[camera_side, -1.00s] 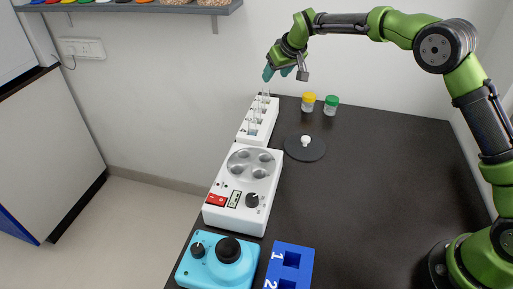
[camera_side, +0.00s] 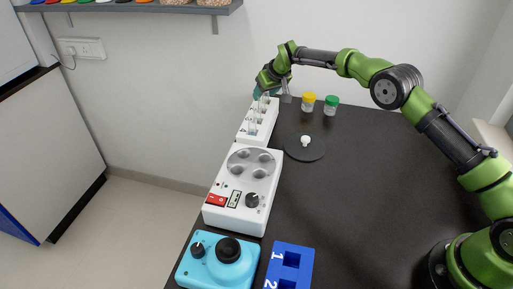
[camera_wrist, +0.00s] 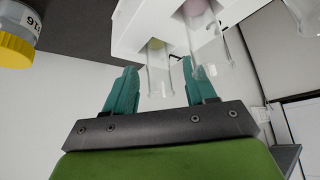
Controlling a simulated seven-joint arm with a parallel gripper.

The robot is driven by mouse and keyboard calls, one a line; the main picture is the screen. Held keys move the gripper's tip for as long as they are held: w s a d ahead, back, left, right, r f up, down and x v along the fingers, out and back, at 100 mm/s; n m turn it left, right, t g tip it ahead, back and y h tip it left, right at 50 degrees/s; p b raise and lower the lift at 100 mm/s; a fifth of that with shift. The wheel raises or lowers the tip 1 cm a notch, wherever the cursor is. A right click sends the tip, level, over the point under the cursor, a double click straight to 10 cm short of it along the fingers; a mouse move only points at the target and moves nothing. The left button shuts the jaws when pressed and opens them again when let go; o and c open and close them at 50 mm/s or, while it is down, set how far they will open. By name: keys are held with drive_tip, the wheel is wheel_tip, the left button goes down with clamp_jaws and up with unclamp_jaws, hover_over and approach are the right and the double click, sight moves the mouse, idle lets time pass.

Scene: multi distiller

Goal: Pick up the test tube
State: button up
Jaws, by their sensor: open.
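Several clear glass test tubes stand in a white rack (camera_side: 270,124) at the far left of the table in the side view. In the wrist view the rack (camera_wrist: 135,30) is at the top, with one tube (camera_wrist: 158,72) between my teal fingers and another tube (camera_wrist: 208,48) just right of it. My gripper (camera_wrist: 159,68) is open around the first tube, with gaps visible on both sides. In the side view my gripper (camera_side: 262,91) is low at the rack's far end, and its fingertips are partly hidden by the tubes.
A jar with a yellow cap (camera_side: 309,97) and one with a green cap (camera_side: 331,101) stand right of the rack. A dark disc (camera_side: 314,153) with a white knob, a white heater-like device (camera_side: 219,217) and a blue device (camera_side: 190,268) are nearer. The table's right side is clear.

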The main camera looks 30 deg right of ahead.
drive_tip(key=shift+c, duration=0.5)
clamp_jaws()
wheel_tip(320, 180, up, 9)
drive_tip(key=shift+f, duration=0.1)
drive_tip(key=shift+d+r, duration=0.15)
drive_tip(key=shift+r, duration=0.95)
drive_tip(key=shift+s+r, duration=0.25)
drive_tip(key=shift+r, duration=0.6)
drive_tip(key=shift+r, duration=0.1)
